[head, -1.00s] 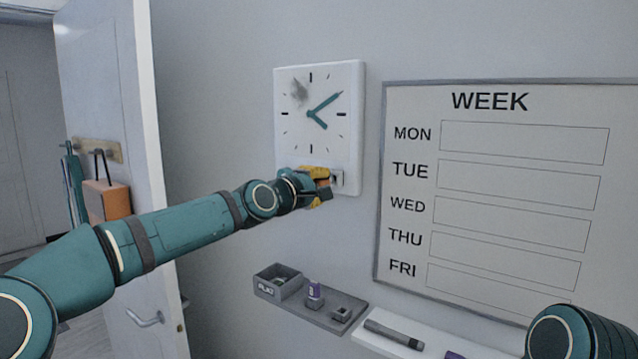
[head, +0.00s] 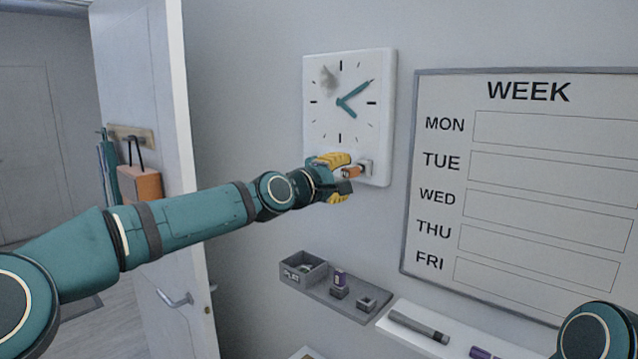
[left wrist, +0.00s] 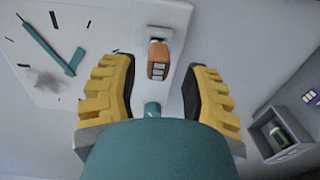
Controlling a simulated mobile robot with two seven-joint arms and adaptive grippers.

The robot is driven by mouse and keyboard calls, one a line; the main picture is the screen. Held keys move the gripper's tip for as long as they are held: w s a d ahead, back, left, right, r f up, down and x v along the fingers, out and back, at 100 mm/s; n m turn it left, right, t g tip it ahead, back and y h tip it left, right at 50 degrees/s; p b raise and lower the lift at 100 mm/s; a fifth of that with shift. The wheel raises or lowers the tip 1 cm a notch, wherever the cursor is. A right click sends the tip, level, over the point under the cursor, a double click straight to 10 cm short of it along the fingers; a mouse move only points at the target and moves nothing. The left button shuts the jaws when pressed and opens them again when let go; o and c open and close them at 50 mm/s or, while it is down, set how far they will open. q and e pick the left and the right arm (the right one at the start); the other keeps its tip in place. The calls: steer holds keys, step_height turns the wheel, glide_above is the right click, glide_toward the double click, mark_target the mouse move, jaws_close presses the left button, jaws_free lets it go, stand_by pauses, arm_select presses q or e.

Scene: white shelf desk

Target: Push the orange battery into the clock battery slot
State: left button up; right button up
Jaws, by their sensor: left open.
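The white clock (head: 348,100) hangs on the wall, with teal hands and a dark smudge on its face. Its battery slot (head: 366,168) is a small grey fitting at the lower right of the clock. The orange battery (head: 352,172) is at this slot; the left wrist view shows the battery (left wrist: 158,62) with its far end at the slot (left wrist: 160,33). How deep it sits I cannot tell. My left gripper (head: 346,180) is open, with its yellow-padded fingers (left wrist: 160,88) on either side of the battery and apart from it. My right gripper is not in view.
Below the clock, a grey wall tray (head: 322,296) holds a bin (head: 303,268) and a purple battery (head: 339,279). A white ledge (head: 455,352) carries a dark marker (head: 418,326). The WEEK board (head: 530,180) hangs to the right. A door (head: 150,80) stands at left.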

arm_select(q)
steer(key=v, duration=0.8)
steer(key=shift+s+a, duration=0.15)
steer(key=shift+s, duration=0.05)
